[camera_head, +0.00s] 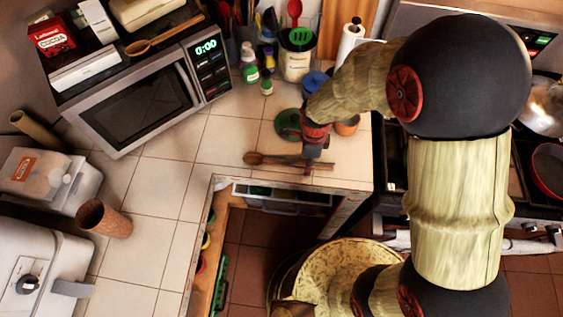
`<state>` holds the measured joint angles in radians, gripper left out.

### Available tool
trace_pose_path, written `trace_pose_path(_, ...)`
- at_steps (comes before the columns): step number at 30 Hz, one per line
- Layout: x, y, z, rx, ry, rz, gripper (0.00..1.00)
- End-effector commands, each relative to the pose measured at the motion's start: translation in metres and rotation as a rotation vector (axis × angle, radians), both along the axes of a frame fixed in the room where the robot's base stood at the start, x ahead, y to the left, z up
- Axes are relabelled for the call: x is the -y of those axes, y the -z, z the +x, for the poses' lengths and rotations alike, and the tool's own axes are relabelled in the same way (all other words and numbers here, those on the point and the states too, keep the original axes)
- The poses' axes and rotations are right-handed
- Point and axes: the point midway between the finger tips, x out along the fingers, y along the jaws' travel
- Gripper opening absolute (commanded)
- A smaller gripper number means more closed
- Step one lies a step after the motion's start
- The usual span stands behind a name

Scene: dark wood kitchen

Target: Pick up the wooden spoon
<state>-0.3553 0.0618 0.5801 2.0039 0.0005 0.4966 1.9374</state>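A wooden spoon (272,159) lies on the tiled counter near its front edge. Its bowl is at the left and its handle runs right, passing by or under my gripper. A second wooden spoon (165,37) lies on top of the microwave at the upper left. My gripper (309,163) is at the handle of the counter spoon and hides part of it. It is small and seen from above, so I cannot tell whether its fingers are open, shut or touching the handle.
A green round item (287,123) and an orange-brown cup (348,125) are close to my gripper. A utensil crock (296,64), bottles and a paper roll (350,40) stand behind. The microwave (140,100) is left. An open drawer (285,197) is below the counter edge. The stove is right.

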Motion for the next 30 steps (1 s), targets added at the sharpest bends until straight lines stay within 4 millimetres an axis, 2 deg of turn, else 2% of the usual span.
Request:
trace_pose_path(4, -0.0001, -0.0012, 0.0005, 0.001, 0.000, 0.000, 0.37)
trace_pose_path(24, 0.0000, -0.0014, 0.0004, 0.001, 0.000, 0.000, 0.00)
trace_pose_path(30, -0.0001, -0.0016, 0.0005, 0.001, 0.000, 0.000, 0.00)
